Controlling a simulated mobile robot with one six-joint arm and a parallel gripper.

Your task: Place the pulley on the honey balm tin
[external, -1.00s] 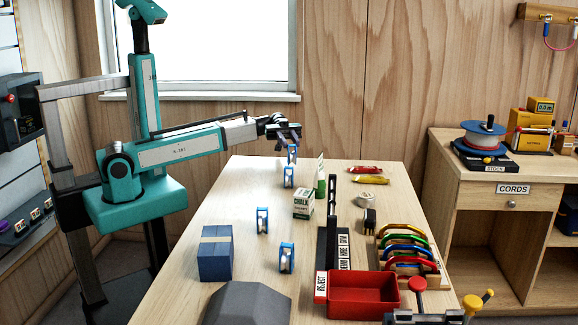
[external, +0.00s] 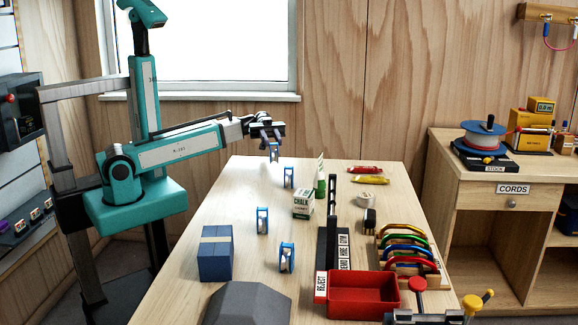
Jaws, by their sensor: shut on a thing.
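My gripper (external: 269,140) is shut on a blue pulley (external: 274,153), held upright below the fingers over the far left end of the wooden table. More blue pulleys stand on the table: one (external: 288,177) just nearer than the held one, one (external: 262,220) mid-table and one (external: 286,257) nearer the front. A small round pale thing (external: 367,199) sits right of the middle; no label is readable, so I cannot tell whether it is the honey balm tin. No other thing is clearly that tin.
A chalk box (external: 303,204) and green bottle (external: 320,185) stand mid-table. Red and yellow packets (external: 370,180) lie at the back right. A black labelled rack (external: 333,245), colored carabiners (external: 408,248), red bin (external: 362,292) and blue block (external: 215,253) fill the nearer part.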

